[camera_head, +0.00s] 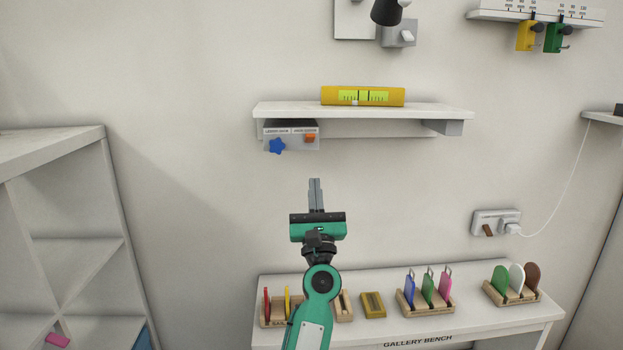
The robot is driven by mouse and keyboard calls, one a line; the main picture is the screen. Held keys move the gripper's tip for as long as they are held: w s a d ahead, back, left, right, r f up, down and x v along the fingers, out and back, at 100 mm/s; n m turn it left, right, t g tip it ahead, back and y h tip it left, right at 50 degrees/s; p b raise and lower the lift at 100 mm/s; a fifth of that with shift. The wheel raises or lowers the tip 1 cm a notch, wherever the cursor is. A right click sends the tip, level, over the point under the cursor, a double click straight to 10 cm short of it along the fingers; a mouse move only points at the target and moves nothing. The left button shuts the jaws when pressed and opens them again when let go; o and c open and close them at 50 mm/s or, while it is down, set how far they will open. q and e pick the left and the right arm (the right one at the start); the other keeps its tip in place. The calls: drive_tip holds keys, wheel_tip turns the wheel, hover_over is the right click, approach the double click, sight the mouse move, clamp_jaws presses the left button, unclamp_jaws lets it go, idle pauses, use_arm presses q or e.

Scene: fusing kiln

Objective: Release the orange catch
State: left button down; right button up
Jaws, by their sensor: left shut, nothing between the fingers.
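The orange catch (310,138) is a small block on the front of a grey box (297,144). The box is fixed under the left end of a white wall shelf (370,111). A blue star-shaped knob (277,146) is on the same box, left of the catch. My left gripper (315,182) points up, below the catch in the picture and apart from it. Its fingers are together with nothing between them. My right gripper is not in view.
A yellow level (362,96) lies on the shelf. Below, a white bench (375,339) carries wooden racks with coloured pieces. A power socket (496,222) is on the wall at right. White open shelving (75,248) stands at left. The wall around my gripper is clear.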

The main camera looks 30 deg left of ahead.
use_arm(q)
drive_tip(key=shift+s+d+f, duration=0.25)
drive_tip(key=shift+s, duration=0.35)
drive_tip(key=shift+s+d+f, duration=0.2)
drive_tip(key=shift+s+d, duration=0.05)
drive_tip(key=shift+s, duration=0.3)
